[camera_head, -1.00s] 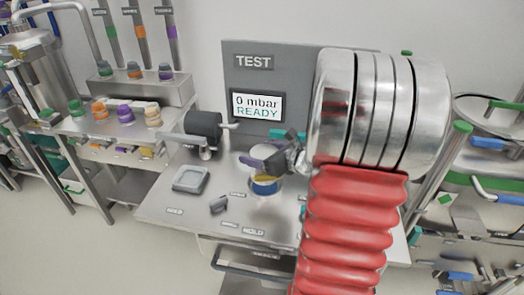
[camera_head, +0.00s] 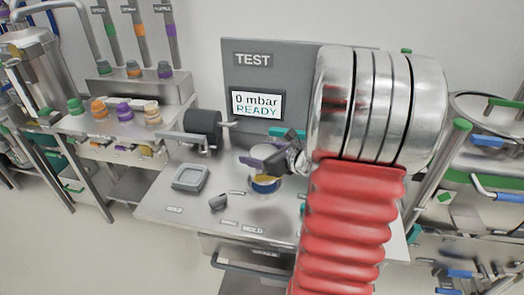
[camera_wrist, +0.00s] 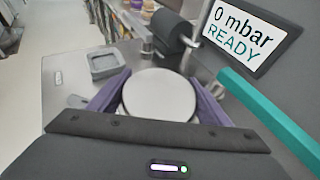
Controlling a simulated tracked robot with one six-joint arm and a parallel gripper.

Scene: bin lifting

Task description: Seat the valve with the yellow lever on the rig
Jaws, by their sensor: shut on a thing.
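My gripper (camera_head: 262,162) is at the middle of the steel bench, its purple fingers on either side of a round pale-topped part. I take this as the valve (camera_wrist: 158,95); its flat disc top shows between the fingers in the wrist view. A yellow piece (camera_head: 264,177), probably the lever, shows below the fingers in the head view. Directly under it is a round blue-banded part (camera_head: 264,188) at the bench top. I cannot tell whether the valve touches it or is a little above. The wrist view hides the underside.
A grey panel (camera_head: 290,75) with a "0 mbar READY" display (camera_head: 257,105) stands behind. A dark cylinder (camera_head: 203,125) on a bracket is at back left. A square grey tray (camera_head: 190,178) and a small dark block (camera_head: 218,202) lie left. Coloured fittings stand on a side shelf.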

